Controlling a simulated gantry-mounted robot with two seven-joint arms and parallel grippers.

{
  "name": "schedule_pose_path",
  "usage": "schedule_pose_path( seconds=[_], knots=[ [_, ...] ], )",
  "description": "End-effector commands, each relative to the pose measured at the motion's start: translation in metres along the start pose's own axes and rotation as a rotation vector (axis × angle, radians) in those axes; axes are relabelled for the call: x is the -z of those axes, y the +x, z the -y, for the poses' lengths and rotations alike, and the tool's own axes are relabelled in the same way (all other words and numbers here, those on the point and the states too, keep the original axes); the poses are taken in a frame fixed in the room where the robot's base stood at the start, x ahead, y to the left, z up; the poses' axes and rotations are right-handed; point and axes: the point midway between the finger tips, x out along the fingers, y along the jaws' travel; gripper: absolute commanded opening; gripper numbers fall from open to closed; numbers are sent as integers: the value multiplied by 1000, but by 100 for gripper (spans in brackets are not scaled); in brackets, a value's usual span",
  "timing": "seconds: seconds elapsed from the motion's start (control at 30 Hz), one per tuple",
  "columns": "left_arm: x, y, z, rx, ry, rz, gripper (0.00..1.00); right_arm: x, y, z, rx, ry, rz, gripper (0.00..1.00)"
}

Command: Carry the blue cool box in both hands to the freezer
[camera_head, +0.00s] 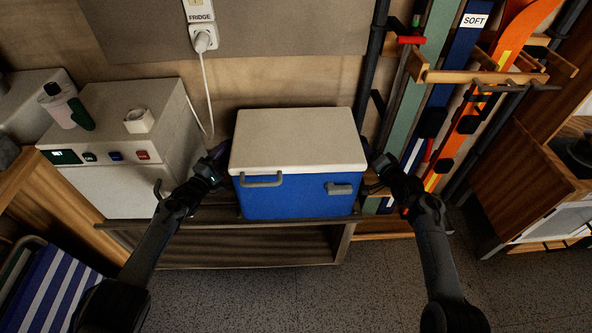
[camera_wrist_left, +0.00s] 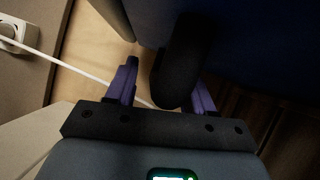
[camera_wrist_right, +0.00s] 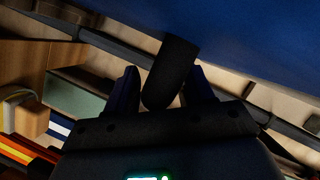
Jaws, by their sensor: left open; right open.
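The blue cool box (camera_head: 296,195) with its pale lid (camera_head: 298,135) stands upright and closed on a low wooden shelf unit (camera_head: 250,233). My left gripper (camera_head: 219,152) is at the box's left side and my right gripper (camera_head: 371,152) is at its right side. In the left wrist view a dark side handle (camera_wrist_left: 180,60) lies between the open purple fingers. In the right wrist view another dark handle (camera_wrist_right: 170,72) lies between the open fingers. Neither gripper is visibly clamped. No freezer can be identified for certain.
A white appliance (camera_head: 125,185) with small coloured labels stands left of the box, with a cup (camera_head: 138,121) on top. A white cable (camera_head: 206,85) hangs from a socket under a FRIDGE sign (camera_head: 201,17). Skis and racks (camera_head: 470,75) stand at the right. The front floor (camera_head: 350,290) is clear.

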Motion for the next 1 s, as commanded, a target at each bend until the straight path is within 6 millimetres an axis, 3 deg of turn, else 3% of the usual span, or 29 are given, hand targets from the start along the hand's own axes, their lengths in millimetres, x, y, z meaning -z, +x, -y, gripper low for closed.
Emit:
schedule_pose_path(
  seconds=[0.27,0.63,1.0],
  knots=[
    [0,0,0,0,0,0,53,0,0,0,-1,0,0,53],
    [0,0,0,0,0,0,0,0,0,0,0,0,0,0],
    [0,0,0,0,1,0,0,0,0,0,0,0,0,0]
  ],
)
